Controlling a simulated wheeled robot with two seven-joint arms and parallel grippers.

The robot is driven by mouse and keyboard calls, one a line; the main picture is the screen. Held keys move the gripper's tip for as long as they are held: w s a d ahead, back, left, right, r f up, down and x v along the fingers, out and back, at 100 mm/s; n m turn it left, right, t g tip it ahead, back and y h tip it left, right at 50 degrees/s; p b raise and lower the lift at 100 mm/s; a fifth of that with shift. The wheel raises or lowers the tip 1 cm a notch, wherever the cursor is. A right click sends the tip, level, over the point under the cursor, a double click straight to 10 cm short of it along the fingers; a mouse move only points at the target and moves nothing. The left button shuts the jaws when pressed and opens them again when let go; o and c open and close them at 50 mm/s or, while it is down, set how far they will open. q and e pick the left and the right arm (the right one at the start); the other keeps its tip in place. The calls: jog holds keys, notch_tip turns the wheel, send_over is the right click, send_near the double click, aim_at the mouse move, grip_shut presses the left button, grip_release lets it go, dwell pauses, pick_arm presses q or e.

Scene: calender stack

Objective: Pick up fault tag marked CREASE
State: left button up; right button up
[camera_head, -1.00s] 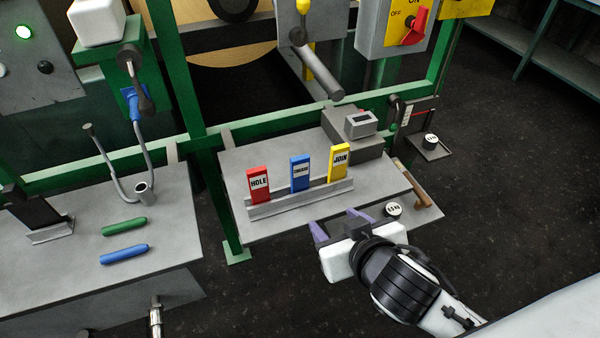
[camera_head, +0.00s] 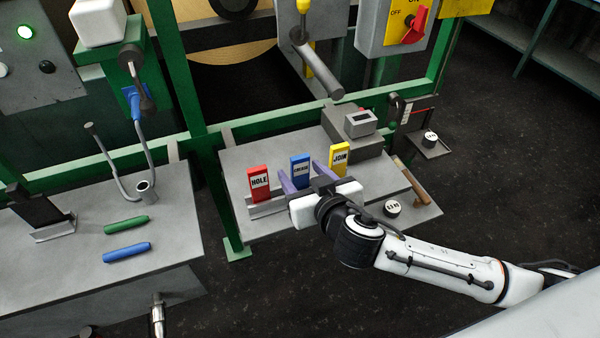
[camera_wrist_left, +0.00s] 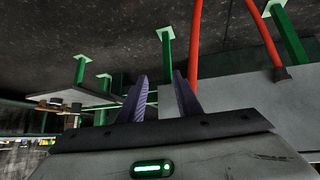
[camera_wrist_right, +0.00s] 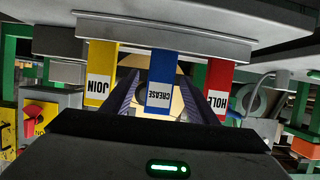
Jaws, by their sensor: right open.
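The blue fault tag marked CREASE (camera_head: 301,168) stands upright in a grey slotted rack (camera_head: 262,208), between the red HOLE tag (camera_head: 259,182) and the yellow JOIN tag (camera_head: 339,158). My right gripper (camera_head: 308,180) is open, its purple fingers reaching toward the rack on either side of the blue tag. In the right wrist view the blue CREASE tag (camera_wrist_right: 161,85) shows between the fingers, with gaps on both sides. The yellow tag (camera_wrist_right: 99,80) and red tag (camera_wrist_right: 218,85) lie outside the fingers. My left gripper (camera_wrist_left: 158,95) shows in its wrist view with its fingers apart and nothing between them.
A grey box with a display (camera_head: 360,124) stands behind the rack on the right. A small round weight (camera_head: 392,208) and a wooden-handled tool (camera_head: 414,185) lie at the right. Green (camera_head: 126,225) and blue (camera_head: 127,252) sticks lie on the left table.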

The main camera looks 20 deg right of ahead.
jog(key=shift+w+f, duration=0.25)
jog(key=shift+w, duration=0.4)
jog(key=c, duration=1.1)
